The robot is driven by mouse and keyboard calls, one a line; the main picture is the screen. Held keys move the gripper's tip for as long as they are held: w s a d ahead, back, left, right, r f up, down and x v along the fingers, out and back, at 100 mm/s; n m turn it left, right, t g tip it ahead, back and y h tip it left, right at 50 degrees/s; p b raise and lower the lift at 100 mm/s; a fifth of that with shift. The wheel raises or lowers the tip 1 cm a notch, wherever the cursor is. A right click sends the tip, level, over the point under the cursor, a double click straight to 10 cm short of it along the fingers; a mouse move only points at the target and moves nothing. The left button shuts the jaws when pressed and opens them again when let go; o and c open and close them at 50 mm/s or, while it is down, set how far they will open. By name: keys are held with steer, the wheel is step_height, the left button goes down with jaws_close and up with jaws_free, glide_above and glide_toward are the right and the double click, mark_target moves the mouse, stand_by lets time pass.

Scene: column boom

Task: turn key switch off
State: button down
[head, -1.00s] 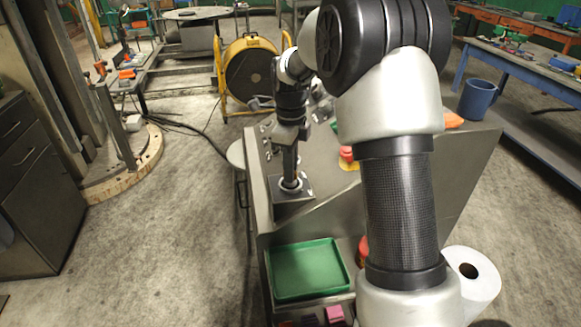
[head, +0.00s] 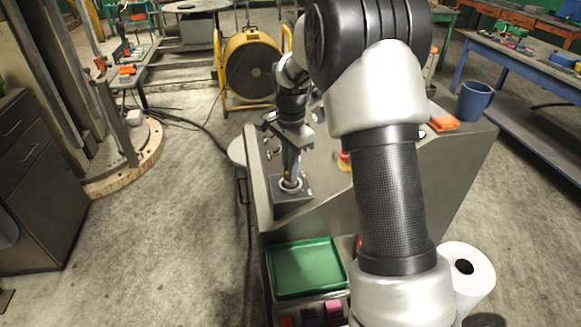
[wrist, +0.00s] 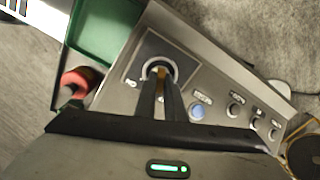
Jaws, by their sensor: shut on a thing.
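The key switch (wrist: 158,69) sits on a dark square plate on the sloped console panel, with a pale ring around it. In the head view the key switch plate (head: 306,193) is at the near left corner of the console. My gripper (wrist: 160,80) points down into the ring with its fingers close together, shut on a small yellowish key in the middle. The head view shows my gripper (head: 290,181) upright over the switch. The fingers hide most of the key, so its exact angle is hard to tell.
A blue button (wrist: 196,111) and several dark knobs lie right of the switch. A red emergency button (head: 344,158) is farther along the console. A green tray (head: 305,268) sits below the panel. A blue bucket (head: 474,101) stands at the right.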

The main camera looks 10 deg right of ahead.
steer(key=shift+n, duration=1.6)
steer(key=c, duration=1.8)
jaws_free()
steer(key=shift+c, duration=0.2)
step_height(320, 180, up, 18)
steer(key=p, duration=0.1)
steer(key=shift+f+p, duration=0.25)
steer(key=shift+p, duration=0.1)
